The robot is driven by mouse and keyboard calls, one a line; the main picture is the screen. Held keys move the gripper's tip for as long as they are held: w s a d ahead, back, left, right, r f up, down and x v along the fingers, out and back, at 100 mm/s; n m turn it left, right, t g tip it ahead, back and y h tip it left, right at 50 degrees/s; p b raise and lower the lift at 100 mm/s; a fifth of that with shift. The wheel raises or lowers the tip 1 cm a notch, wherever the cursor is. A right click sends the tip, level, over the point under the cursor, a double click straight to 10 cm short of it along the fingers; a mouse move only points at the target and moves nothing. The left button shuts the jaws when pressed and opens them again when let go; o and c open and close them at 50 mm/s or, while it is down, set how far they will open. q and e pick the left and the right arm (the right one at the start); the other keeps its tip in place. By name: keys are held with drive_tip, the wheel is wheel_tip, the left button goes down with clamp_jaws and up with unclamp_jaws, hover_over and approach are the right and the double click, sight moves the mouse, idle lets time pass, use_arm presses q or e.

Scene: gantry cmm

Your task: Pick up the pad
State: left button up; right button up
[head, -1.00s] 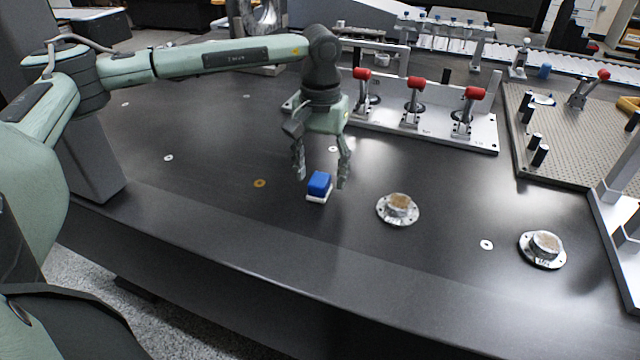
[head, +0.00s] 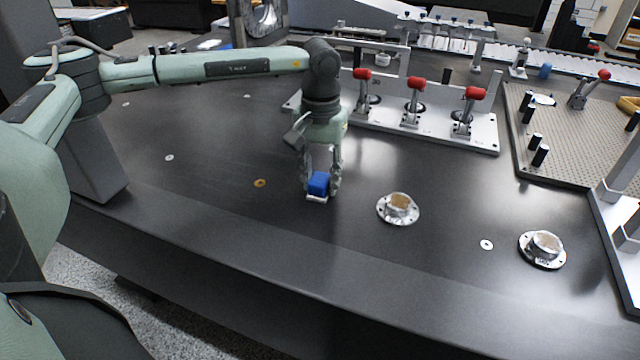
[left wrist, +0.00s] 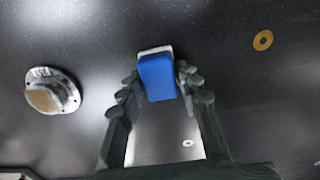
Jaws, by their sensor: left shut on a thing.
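The pad (head: 318,184) is a small block with a blue top and a white base. It sits on the dark table near its front edge. My left gripper (head: 320,190) points down over it and is shut on its sides. In the left wrist view, the pad (left wrist: 157,77) is between the two fingertips of my left gripper (left wrist: 160,85), with its white base showing at the far edge. Whether the pad touches the table is hard to tell. My right gripper is in neither view.
A round metal flange (head: 398,208) stands just right of the pad, and a second flange (head: 542,249) is farther right. Behind is a metal fixture with red-handled clamps (head: 415,84). A perforated plate (head: 575,130) lies at the right.

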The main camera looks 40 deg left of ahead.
sight(322, 180)
use_arm(q)
drive_tip(key=shift+r, duration=0.5)
drive_tip(key=r, duration=0.3)
drive_tip(key=shift+s+d+r+b, duration=0.3)
drive_tip(key=shift+s+d+b, duration=0.05)
drive_tip(key=s+d+r, duration=0.6)
drive_tip(key=s+d, duration=0.1)
drive_tip(key=s, duration=0.1)
drive_tip(key=shift+r+b, duration=0.25)
drive_tip(key=shift+b, duration=0.2)
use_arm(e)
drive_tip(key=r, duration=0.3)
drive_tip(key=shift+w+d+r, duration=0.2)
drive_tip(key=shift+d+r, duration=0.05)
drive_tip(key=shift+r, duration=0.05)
